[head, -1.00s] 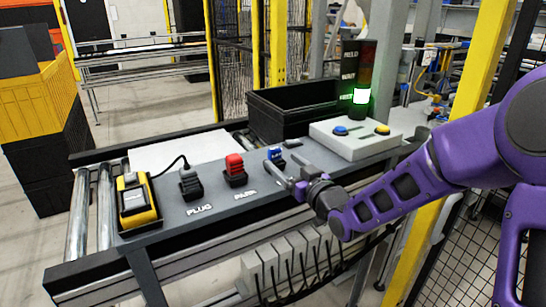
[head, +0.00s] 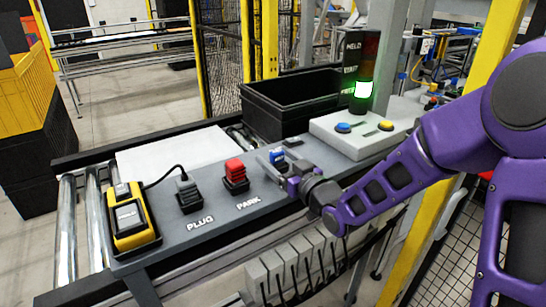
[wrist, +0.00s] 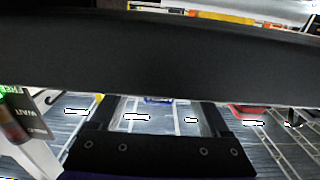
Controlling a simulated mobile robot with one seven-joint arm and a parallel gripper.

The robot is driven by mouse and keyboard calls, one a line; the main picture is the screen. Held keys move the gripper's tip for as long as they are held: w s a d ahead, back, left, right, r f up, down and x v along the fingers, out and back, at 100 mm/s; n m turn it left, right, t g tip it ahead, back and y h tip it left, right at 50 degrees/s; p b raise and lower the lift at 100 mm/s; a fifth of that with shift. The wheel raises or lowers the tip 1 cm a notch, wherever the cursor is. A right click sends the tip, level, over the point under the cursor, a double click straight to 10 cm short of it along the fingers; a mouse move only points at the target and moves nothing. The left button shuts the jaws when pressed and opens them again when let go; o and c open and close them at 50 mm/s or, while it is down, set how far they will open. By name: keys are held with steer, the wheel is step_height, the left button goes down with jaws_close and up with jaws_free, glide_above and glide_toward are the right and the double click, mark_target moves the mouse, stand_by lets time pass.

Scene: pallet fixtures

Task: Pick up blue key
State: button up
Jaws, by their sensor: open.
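The blue key (head: 278,156) stands upright in a dark holder on the grey panel, right of the red key. My gripper (head: 277,164) is open, with its fingers close to the blue key and on either side of it as far as the head view shows. In the wrist view a small blue edge (wrist: 158,99) shows between the two open fingers (wrist: 160,118). Most of the key is hidden there by a broad dark bar. I cannot tell whether the fingers touch it.
A red key (head: 234,168) stands left of the blue one, above the PARK label. Further left are a dark plug (head: 187,188) and a yellow device (head: 131,218). A button box (head: 350,140), a lit signal tower (head: 364,88) and a black crate (head: 290,105) stand behind.

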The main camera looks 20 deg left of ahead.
jaws_close()
stand_by(0.4)
